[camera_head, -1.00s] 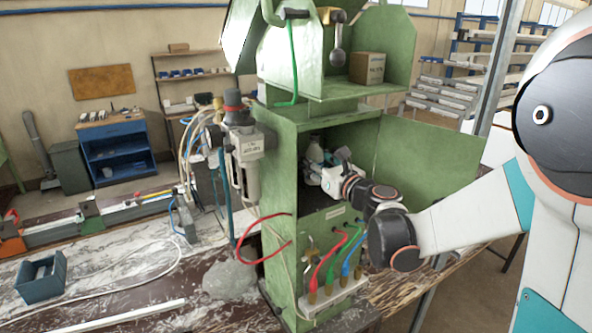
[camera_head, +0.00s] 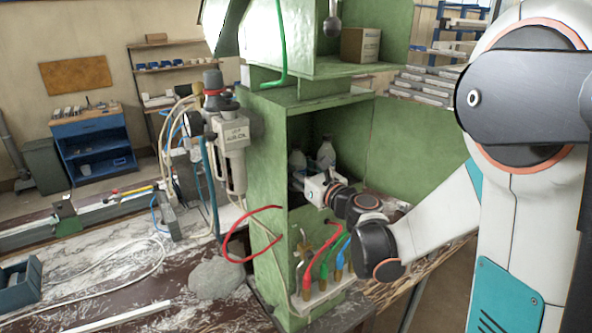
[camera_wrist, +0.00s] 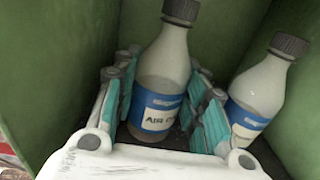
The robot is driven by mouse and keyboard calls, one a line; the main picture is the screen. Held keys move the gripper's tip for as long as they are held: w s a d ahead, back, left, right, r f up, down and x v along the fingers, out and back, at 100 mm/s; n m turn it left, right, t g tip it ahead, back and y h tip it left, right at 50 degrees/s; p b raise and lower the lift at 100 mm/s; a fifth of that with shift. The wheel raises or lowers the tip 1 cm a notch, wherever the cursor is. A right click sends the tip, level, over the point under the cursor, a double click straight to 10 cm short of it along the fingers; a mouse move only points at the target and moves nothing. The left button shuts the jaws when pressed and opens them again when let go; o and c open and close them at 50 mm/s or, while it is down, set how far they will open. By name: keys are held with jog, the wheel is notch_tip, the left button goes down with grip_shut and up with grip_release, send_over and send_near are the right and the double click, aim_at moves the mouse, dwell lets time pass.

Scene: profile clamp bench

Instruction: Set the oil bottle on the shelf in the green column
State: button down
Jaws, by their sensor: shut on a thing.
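My gripper (camera_wrist: 163,108) is shut on a clear oil bottle with a dark cap and a blue and white label (camera_wrist: 164,85). The bottle stands about upright between the fingers. In the head view, my gripper (camera_head: 306,183) reaches into the open compartment of the green column (camera_head: 268,165), and the bottle (camera_head: 297,161) shows partly behind it. The shelf inside is mostly hidden by my gripper. I cannot tell whether the bottle's base touches it.
A second similar bottle (camera_wrist: 265,85) stands close by on the right, near the finger; it also shows in the head view (camera_head: 326,155). The open green door (camera_head: 415,150) is at the right. Coloured hoses (camera_head: 325,260) hang below the opening. A cardboard box (camera_head: 360,45) sits above.

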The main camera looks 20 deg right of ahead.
jog(key=shift+s+r, duration=0.1)
jog(key=shift+s, duration=0.2)
jog(key=c, duration=1)
grip_release()
jog(key=shift+w+f, duration=0.2)
jog(key=shift+s, duration=0.15)
jog(key=shift+r, duration=0.2)
jog(key=b+v, duration=0.1)
jog(key=v, duration=1.1)
jog(key=shift+b, duration=0.3)
